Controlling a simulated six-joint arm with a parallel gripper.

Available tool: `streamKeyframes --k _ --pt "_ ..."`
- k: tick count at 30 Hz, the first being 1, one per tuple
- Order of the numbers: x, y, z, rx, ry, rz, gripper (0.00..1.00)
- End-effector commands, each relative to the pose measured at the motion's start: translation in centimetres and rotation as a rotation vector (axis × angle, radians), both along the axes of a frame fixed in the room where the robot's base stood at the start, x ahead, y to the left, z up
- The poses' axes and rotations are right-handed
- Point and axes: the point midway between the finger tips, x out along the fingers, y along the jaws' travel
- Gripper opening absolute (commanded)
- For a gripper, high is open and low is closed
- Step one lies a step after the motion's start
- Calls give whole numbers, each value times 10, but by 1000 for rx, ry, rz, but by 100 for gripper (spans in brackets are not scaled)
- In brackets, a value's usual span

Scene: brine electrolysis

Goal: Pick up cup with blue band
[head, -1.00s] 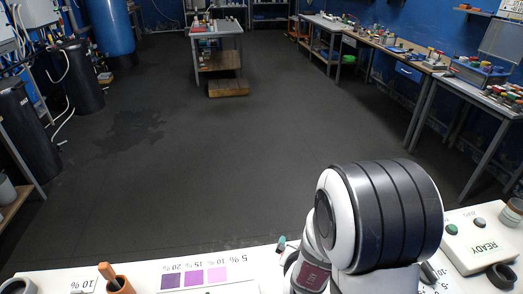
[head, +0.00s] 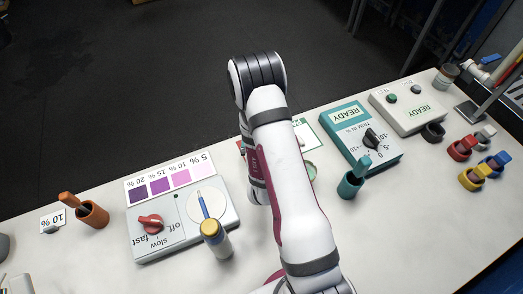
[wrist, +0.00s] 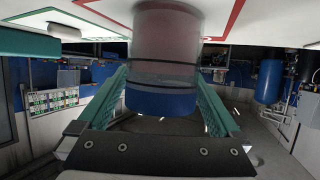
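In the wrist view a greyish, see-through cup with a blue band (wrist: 162,98) is between the two green fingers of my gripper (wrist: 163,78). The view is inverted, with the white tabletop along the top and the cup's far end blurred near it. The fingers lie close along both sides of the cup. I cannot tell whether they press on it, or whether the cup touches the table. In the head view my arm hides my gripper and the cup.
A hotplate (head: 170,238) with a bottle (head: 216,240) is left of my arm. A teal trim box (head: 378,150), a teal holder (head: 350,185) and a white READY box (head: 420,118) stand right. Coloured cups (head: 462,148) are at far right. An orange holder (head: 92,214) is at left.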

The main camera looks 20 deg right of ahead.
Motion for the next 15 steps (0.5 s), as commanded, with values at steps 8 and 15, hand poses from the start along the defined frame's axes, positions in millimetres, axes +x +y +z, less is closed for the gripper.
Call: streamKeyframes --k 8,15 --pt "0 0 0 0 0 0 51" --pt "0 0 0 0 0 0 8"
